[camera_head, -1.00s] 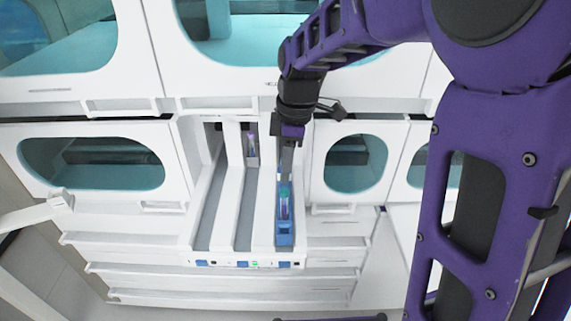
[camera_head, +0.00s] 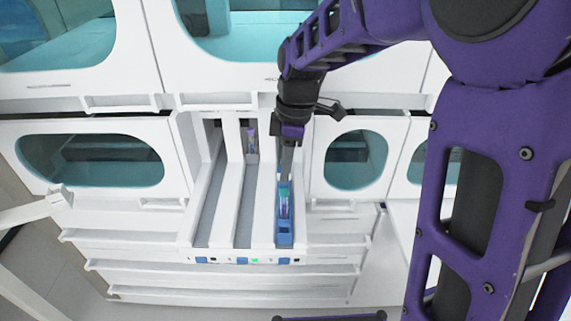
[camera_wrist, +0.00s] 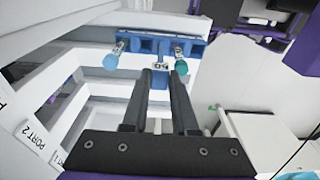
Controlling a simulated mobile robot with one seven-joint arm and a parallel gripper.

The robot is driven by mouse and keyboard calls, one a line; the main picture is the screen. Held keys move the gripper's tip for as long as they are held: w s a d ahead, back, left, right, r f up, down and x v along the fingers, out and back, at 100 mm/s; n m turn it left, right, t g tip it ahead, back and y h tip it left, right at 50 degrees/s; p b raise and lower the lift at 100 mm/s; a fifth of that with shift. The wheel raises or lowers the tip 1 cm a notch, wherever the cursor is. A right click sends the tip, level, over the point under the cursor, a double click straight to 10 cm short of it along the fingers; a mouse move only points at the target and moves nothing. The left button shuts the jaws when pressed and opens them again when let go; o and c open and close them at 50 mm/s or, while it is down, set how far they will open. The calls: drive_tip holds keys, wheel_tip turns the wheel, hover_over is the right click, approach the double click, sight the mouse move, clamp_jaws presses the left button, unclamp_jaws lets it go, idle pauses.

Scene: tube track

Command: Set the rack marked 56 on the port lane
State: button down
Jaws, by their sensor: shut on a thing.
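A blue rack (camera_head: 285,239) with teal-capped tubes is over the right-hand lane of the white track (camera_head: 220,222), close to its front end. My gripper (camera_head: 286,172) is shut on this rack from behind. In the wrist view the rack (camera_wrist: 147,45) lies beyond the fingertips (camera_wrist: 160,72), with a capped tube at each side. Labels reading PORT (camera_wrist: 35,138) show at the wrist view's lower left.
The track has three lanes. A rack with a purple tube (camera_head: 251,143) stands at the back of the middle lane. The left lane (camera_head: 207,205) looks empty. A green light (camera_head: 255,260) glows on the front edge. White cabinets with windows (camera_head: 92,160) stand around.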

drive_tip(key=shift+f, duration=0.25)
drive_tip(key=c, duration=0.6)
unclamp_jaws()
wheel_tip(320, 180, up, 17)
drive_tip(key=d+p, duration=0.2)
drive_tip(key=p, duration=0.1)
drive_tip(key=shift+r, duration=0.15)
idle(0.4)
